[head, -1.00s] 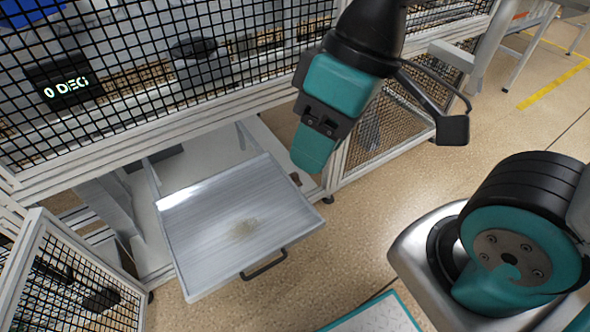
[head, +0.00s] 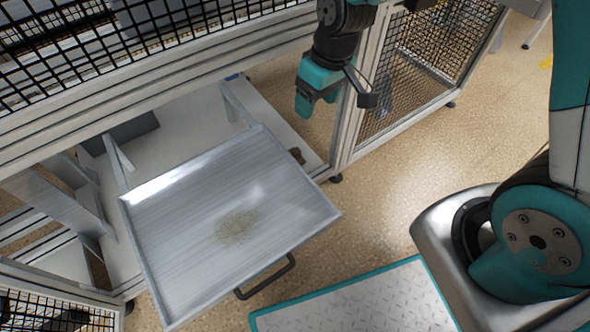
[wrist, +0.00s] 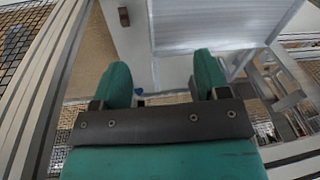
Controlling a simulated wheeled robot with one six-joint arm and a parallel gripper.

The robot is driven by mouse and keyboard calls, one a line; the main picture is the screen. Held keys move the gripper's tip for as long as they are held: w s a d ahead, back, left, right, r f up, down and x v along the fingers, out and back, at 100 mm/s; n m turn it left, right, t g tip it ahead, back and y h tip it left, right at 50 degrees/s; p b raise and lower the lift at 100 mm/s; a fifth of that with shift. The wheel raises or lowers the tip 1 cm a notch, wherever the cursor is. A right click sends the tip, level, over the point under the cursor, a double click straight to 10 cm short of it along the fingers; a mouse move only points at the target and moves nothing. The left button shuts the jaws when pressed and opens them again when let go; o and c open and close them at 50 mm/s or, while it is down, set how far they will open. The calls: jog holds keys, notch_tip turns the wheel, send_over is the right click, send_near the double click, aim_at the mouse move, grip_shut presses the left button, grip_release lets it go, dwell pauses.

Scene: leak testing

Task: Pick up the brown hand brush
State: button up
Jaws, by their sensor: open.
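A small brown piece (head: 297,155), which looks like the hand brush, shows at the right edge of the metal drawer, on the pale shelf; most of its shape cannot be made out. In the wrist view the small brown piece (wrist: 124,16) lies near the top, left of the drawer. My gripper (head: 304,108) is in the air above and behind it in the head view, beside the frame post. In the wrist view its two teal fingers (wrist: 163,80) are apart with nothing held between them.
The pulled-out metal drawer (head: 175,215) has a patch of pale grit (head: 238,227) and a dark handle (head: 266,277). The frame post (head: 352,125) and mesh panel (head: 425,65) stand close to my gripper. Open floor (head: 385,190) lies to the right.

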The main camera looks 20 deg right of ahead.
jog(key=w+d+f+h+b, duration=0.1)
jog(key=w+d+f+b, duration=0.15)
jog(key=f, duration=0.95)
jog(key=w+d+f+h+b, duration=0.15)
jog(key=f+b, duration=0.25)
jog(key=f, duration=0.7)
jog(key=m+t+y+b, duration=0.2)
jog(key=t+b, duration=0.1)
jog(key=t, duration=0.1)
send_near(297, 151)
jog(key=b+x, duration=0.6)
jog(key=x, duration=0.1)
jog(key=shift+w, duration=0.2)
jog(key=b+x, duration=0.2)
jog(key=x, duration=0.1)
jog(key=b+x, duration=0.2)
jog(key=x, duration=0.1)
jog(key=shift+s+b, duration=0.25)
jog(key=shift+b, duration=0.15)
jog(key=shift+r, duration=0.1)
jog(key=c, duration=1)
